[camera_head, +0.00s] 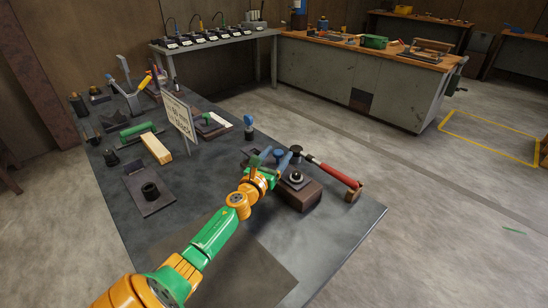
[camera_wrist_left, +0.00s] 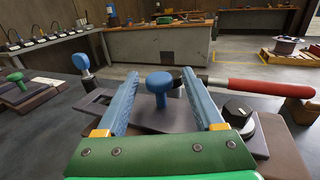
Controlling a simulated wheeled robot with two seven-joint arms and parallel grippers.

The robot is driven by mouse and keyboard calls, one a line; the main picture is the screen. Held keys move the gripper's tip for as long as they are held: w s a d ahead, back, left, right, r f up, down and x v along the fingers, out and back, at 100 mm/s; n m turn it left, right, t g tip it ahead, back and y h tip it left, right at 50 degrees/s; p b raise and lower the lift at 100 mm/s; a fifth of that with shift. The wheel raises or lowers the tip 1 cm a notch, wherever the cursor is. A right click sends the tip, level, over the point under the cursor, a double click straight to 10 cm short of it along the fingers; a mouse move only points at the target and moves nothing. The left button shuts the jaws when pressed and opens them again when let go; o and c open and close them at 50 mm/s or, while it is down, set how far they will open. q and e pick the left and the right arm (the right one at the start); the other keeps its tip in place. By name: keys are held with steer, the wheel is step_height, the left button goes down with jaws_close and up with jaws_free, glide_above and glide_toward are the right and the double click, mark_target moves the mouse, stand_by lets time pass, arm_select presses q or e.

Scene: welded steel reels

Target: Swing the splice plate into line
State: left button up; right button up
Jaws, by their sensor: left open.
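My left gripper (camera_head: 274,160) is open over the work at the near right of the dark table; its two blue fingers (camera_wrist_left: 158,76) also show in the left wrist view. A blue mushroom-shaped knob (camera_wrist_left: 159,84) stands upright between the fingers, with a gap on both sides. Under it lies a flat dark grey plate (camera_wrist_left: 152,116), which looks like the splice plate; the fingers hide part of it. A dark block (camera_head: 300,196) carries a round black-and-steel knob (camera_head: 297,177), right of the fingers. My right gripper is not in view.
A red-handled tool (camera_head: 335,173) reaches to a small wooden block (camera_head: 352,194) on the right. Another blue knob (camera_head: 248,121) stands beyond the gripper. The table's near right corner is clear.

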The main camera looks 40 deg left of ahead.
mark_target(276, 155)
arm_select(q)
steer(key=shift+v, duration=2.75)
steer(key=shift+r+p, duration=0.15)
steer(key=shift+p, duration=0.15)
